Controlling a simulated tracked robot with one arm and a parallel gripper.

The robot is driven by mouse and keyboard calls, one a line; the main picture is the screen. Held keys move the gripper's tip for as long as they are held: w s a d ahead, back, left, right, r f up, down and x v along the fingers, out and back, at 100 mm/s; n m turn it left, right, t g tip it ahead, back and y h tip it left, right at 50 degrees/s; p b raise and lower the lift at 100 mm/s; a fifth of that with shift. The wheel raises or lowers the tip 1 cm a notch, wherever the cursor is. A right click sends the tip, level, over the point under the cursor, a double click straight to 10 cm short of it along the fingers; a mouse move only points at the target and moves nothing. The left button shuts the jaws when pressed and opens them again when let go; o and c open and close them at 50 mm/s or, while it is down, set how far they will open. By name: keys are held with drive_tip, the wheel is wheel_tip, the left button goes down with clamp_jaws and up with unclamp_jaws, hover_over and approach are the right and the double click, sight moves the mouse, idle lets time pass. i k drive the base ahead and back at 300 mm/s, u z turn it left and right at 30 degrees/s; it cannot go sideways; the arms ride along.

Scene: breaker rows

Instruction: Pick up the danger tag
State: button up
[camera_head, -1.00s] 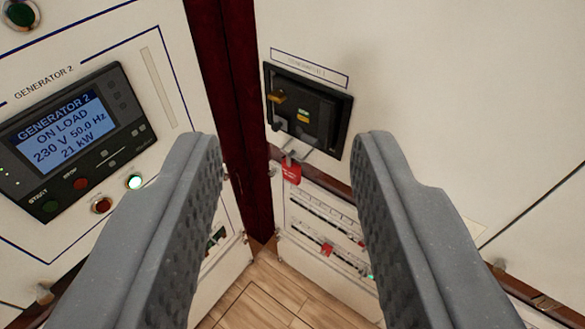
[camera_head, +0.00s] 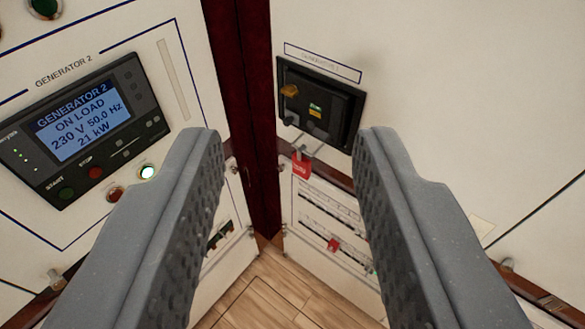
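A red danger tag (camera_head: 301,166) hangs from a small metal hasp just under the black breaker unit (camera_head: 319,105) on the right-hand white panel. A second small red tag (camera_head: 333,245) shows lower down on the breaker rows of the same panel. Which of the two the task means cannot be told from the picture. My gripper (camera_head: 288,140) is open and empty. Its two grey fingers stand wide apart in the foreground, with the upper tag beyond and between them, not touched.
The Generator 2 panel (camera_head: 85,125) with its lit screen and buttons stands at the left. A dark red post (camera_head: 250,110) fills the corner between panels. Wooden floor (camera_head: 275,290) lies below. A handle-like knob (camera_head: 507,265) sticks out at the right.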

sight(302, 166)
drive_tip(key=u, duration=0.6)
drive_tip(key=k, duration=0.75)
drive_tip(key=u, duration=0.85)
drive_tip(key=k, duration=0.55)
drive_tip(key=u, duration=0.45)
drive_tip(key=i, duration=1.05)
drive_tip(key=z, duration=0.85)
drive_tip(key=i, duration=1.05)
drive_tip(key=z, duration=1)
drive_tip(key=i, duration=0.3)
drive_tip(key=z, duration=0.05)
drive_tip(key=k, duration=0.8)
drive_tip(key=z, duration=0.2)
drive_tip(key=i, duration=0.65)
